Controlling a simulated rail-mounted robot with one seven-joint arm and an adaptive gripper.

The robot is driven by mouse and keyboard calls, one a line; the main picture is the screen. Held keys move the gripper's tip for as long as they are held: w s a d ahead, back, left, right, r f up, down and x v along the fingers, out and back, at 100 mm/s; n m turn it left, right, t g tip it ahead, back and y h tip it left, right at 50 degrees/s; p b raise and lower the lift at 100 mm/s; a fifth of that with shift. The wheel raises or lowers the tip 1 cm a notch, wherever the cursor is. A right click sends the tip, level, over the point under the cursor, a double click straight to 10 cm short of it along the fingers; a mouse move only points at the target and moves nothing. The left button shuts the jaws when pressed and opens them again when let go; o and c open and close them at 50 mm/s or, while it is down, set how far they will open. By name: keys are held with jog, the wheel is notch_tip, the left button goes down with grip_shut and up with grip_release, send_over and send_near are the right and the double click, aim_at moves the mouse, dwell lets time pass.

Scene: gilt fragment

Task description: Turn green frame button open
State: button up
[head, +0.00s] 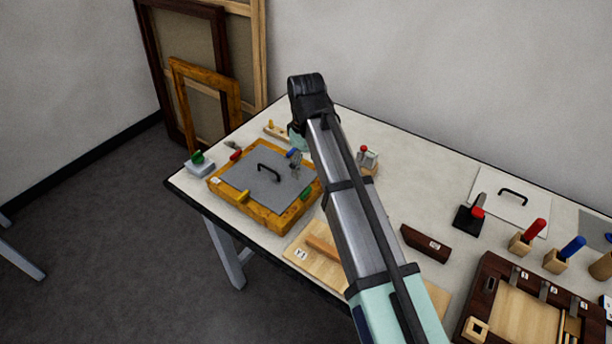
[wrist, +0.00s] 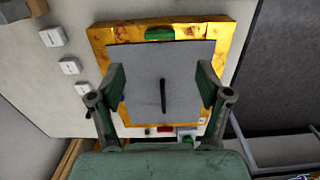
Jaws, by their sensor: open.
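The gilt frame (head: 262,213) lies flat near the table's left end, with a grey panel (head: 250,180) and black handle (head: 269,172) inside it. The green frame button (head: 306,194) is on the frame's right side in the head view. In the wrist view the green button (wrist: 160,33) lies lengthwise along the top rail; whether it overlaps the panel I cannot tell. My gripper (wrist: 162,88) is open and empty above the panel, its fingers either side of the handle. It is partly hidden by my arm in the head view (head: 296,165).
A yellow button (head: 242,197), red button (head: 236,155) and blue button (head: 293,153) sit around the frame. A green-topped white block (head: 199,167) stands beside it. A wooden board (head: 300,255), dark block (head: 425,243) and dark tray (head: 490,262) lie to the right.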

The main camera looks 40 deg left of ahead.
aim_at(306, 192)
jog(key=shift+r, duration=0.95)
jog(key=shift+f, duration=0.15)
notch_tip(306, 192, down, 12)
jog(key=shift+n, duration=0.3)
jog(key=shift+r, duration=0.6)
jog(key=shift+f, duration=0.15)
